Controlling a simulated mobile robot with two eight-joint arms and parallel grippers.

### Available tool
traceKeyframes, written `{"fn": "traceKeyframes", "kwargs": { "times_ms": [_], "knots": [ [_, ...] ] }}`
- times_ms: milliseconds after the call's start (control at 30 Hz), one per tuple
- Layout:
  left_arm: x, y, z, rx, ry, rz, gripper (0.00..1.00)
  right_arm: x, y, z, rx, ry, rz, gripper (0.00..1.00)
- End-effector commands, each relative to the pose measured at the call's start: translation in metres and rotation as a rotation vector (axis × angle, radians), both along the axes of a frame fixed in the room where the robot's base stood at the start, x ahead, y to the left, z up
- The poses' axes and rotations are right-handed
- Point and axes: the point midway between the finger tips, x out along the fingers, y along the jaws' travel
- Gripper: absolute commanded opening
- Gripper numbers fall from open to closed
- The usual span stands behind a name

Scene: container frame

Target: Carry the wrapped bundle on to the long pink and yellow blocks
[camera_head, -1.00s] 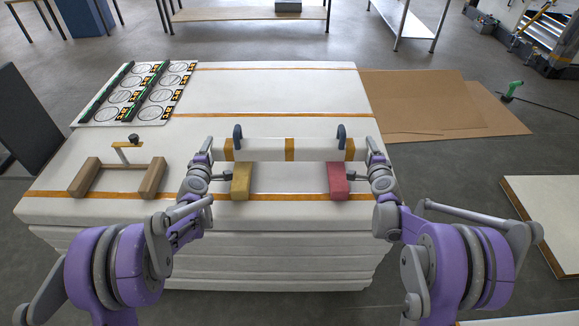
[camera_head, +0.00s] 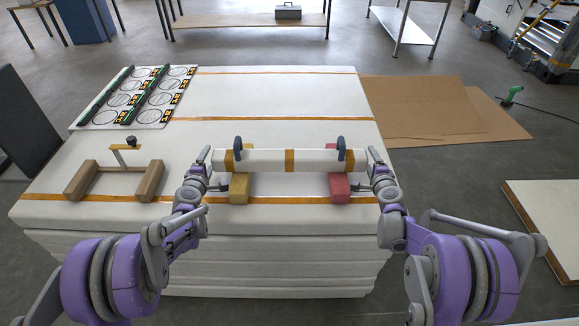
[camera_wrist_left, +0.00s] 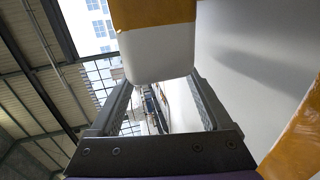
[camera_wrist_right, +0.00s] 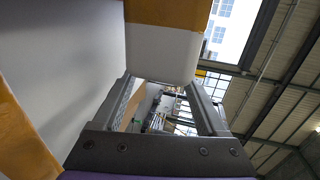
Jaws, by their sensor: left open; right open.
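The wrapped bundle (camera_head: 310,160) is a long white bar with orange bands and two dark blue loops on top. It lies level, left to right, and appears to rest across the yellow block (camera_head: 239,189) and pink block (camera_head: 340,189). My left gripper (camera_head: 221,187) is open beside the yellow block, low by the bundle's left end. My right gripper (camera_head: 357,187) is open beside the pink block, by the right end.
A wooden frame with a black knob (camera_head: 125,167) stands left on the white padded table (camera_head: 280,95). A board with printed circles (camera_head: 137,97) lies at the back left. Brown sheets (camera_head: 435,108) lie to the right. The table behind the bundle is clear.

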Motion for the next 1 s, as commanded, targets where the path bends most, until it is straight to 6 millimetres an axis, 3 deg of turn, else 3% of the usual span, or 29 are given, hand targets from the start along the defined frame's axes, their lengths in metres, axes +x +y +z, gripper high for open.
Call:
{"fn": "traceKeyframes", "kwargs": {
  "times_ms": [100,300,467,733,867,1000],
  "knots": [
    [0.0,0.003,0.0,0.0,-0.001,0.002,1.0,0.0,-0.003,0.0,0.0,-0.001,-0.002,0.75],
    [0.0,0.004,0.0,-0.001,-0.002,0.004,1.0,0.0,-0.005,0.0,0.001,-0.002,-0.004,0.75],
    [0.0,0.005,0.0,-0.001,-0.002,0.005,1.0,0.0,-0.005,0.0,0.001,-0.002,-0.006,1.0],
    [-0.002,0.006,0.001,-0.001,-0.002,0.007,1.0,0.0,-0.006,0.0,0.001,-0.002,-0.008,1.0],
    [-0.014,0.006,0.004,-0.002,-0.002,0.007,1.0,0.0,-0.006,0.0,0.001,-0.002,-0.008,1.0],
    [-0.042,0.006,0.011,0.0,-0.002,0.007,1.0,0.0,-0.006,0.0,0.001,-0.002,-0.008,1.0]
  ]
}}
